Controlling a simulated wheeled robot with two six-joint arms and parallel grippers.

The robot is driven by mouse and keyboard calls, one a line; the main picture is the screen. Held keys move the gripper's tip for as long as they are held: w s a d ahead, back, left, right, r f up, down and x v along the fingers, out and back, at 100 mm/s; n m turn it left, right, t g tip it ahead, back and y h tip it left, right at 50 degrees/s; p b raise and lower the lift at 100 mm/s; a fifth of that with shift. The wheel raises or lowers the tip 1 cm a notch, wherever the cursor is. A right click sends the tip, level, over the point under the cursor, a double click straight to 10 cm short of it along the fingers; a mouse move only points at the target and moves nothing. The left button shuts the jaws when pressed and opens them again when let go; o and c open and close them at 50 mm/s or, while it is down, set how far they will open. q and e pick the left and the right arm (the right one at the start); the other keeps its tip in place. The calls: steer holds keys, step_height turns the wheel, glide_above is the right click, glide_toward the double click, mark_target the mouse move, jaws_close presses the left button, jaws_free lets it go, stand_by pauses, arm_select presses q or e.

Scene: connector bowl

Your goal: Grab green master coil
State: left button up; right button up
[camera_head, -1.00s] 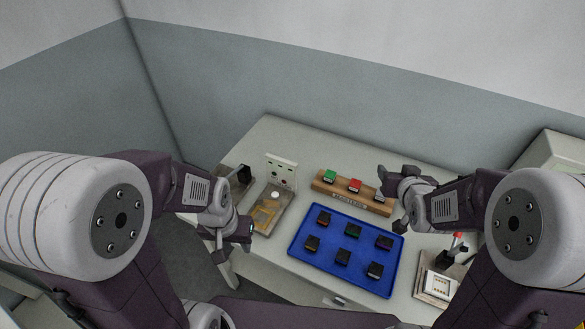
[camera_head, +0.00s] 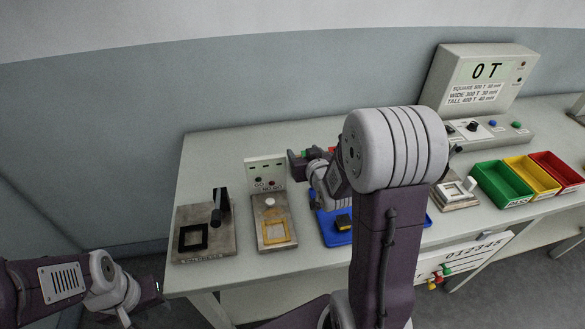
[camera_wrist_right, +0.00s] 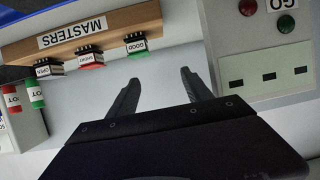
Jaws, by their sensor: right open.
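The green master coil (camera_wrist_right: 137,44), labelled GOOD, sits at the end of the wooden MASTERS rack (camera_wrist_right: 120,22) in the right wrist view. A red coil (camera_wrist_right: 90,57) and a dark-topped coil (camera_wrist_right: 48,67) sit beside it. My right gripper (camera_wrist_right: 161,78) is open and empty, its fingers apart from the green coil, which lies ahead of and near the left finger. In the head view my right gripper (camera_head: 300,163) is near the back of the table; my arm hides most of the rack. My left gripper (camera_head: 143,304) is low at the left, off the table; its jaw opening is unclear.
A GO/NO GO panel (camera_head: 266,174) stands close to my right gripper and also shows in the wrist view (camera_wrist_right: 265,50). A blue tray (camera_head: 337,238) lies in front. Green, yellow and red bins (camera_head: 533,178) stand at the right.

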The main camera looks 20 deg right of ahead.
steer(key=f, duration=0.1)
steer(key=d+f+b, duration=0.1)
steer(key=d+f, duration=0.1)
steer(key=shift+s+f+b, duration=0.15)
steer(key=shift+s+b, duration=0.15)
steer(key=shift+b, duration=0.1)
steer(key=shift+d+f, duration=0.15)
steer(key=shift+w, duration=0.25)
steer(key=x, duration=0.8)
steer(key=shift+w+d+f, duration=0.15)
steer(key=shift+w+d, duration=0.05)
steer(key=shift+d, duration=0.25)
steer(key=shift+s, duration=0.1)
steer(key=shift+c, duration=0.4)
jaws_close()
